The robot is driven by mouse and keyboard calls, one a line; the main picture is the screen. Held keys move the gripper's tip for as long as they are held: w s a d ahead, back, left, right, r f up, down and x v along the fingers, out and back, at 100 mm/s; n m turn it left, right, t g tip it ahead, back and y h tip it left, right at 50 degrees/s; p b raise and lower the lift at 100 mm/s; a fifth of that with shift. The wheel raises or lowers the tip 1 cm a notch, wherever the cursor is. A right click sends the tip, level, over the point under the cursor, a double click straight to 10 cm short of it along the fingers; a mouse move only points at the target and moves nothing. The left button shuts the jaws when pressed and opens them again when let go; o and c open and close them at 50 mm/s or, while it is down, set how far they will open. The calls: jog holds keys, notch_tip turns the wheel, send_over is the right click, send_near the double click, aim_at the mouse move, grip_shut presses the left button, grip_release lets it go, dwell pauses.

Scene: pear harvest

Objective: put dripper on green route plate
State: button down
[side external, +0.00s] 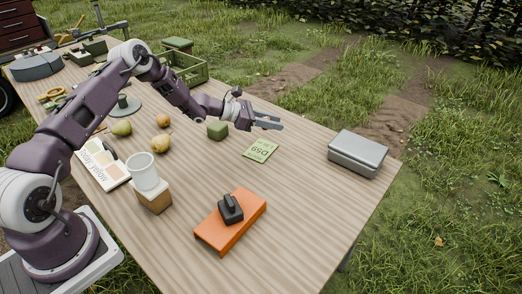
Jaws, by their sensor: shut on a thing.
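The green route plate (260,150) lies flat on the table, with "D59" printed on it. My gripper (274,123) is above the table, just beyond the plate in the side external view, with its fingers close together. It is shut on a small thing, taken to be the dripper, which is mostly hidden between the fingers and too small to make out. The gripper is apart from the plate, and nothing lies on the plate.
A grey metal box (358,152) is at the right edge. An orange block (243,226) carries a black item (230,208). A white cup (144,172) stands on a wooden block. Pears (122,127) lie farther left.

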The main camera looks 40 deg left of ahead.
aim_at(268, 148)
jog(key=shift+n, duration=0.3)
jog(key=f, duration=0.3)
jog(key=a+f, duration=0.1)
jog(key=f, duration=0.2)
jog(key=a+f, duration=0.1)
jog(key=f, duration=0.3)
jog(key=shift+w, duration=0.15)
jog(key=c, duration=1.1)
grip_release()
jog(key=shift+f, duration=0.1)
